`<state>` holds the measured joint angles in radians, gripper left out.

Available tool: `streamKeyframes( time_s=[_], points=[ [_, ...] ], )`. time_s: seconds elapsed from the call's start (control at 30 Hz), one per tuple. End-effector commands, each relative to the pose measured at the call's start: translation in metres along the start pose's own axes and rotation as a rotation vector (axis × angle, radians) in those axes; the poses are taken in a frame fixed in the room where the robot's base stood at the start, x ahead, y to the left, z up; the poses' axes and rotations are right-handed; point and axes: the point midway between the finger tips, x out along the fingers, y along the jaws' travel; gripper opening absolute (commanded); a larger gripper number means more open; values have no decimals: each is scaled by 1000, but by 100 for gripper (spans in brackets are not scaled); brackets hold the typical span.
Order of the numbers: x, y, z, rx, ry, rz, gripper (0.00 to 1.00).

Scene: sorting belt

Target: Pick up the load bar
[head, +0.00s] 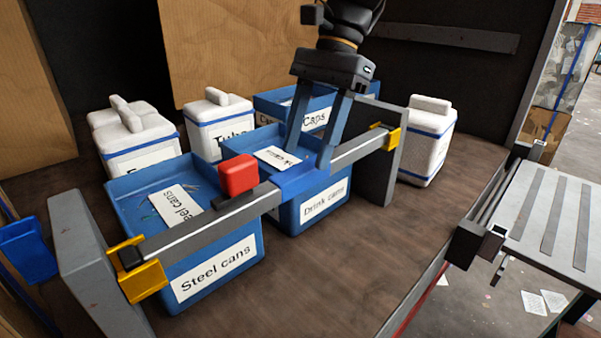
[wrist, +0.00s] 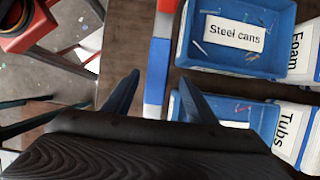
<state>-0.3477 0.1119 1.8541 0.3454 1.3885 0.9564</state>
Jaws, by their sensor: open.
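The load bar (head: 345,150) is a long grey bar with a blue middle sleeve (head: 300,180) and a red block (head: 238,175) on top, left of the sleeve. It spans level between yellow brackets on two grey uprights. My gripper (head: 308,160) is open, pointing down, with its two blue fingers at the blue sleeve. In the wrist view, my gripper (wrist: 158,92) has the load bar (wrist: 154,92) running between its spread fingers, with gaps on both sides. The bar shows blue, white and red there. How deep the fingertips reach past the bar is unclear.
Blue bins stand behind and under the bar: the steel cans bin (head: 215,270) and the drink cans bin (head: 325,205). White lidded containers (head: 427,140) stand farther back. The left upright (head: 85,260) and right upright (head: 378,165) flank the bar. Bare tabletop (head: 370,245) lies front right.

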Motion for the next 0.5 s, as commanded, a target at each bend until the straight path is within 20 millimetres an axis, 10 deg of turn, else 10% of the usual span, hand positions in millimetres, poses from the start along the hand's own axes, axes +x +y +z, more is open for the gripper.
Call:
streamKeyframes(
  time_s=[0.5],
  points=[
    [42,4,2,-1,1,-1,52]
  ],
)
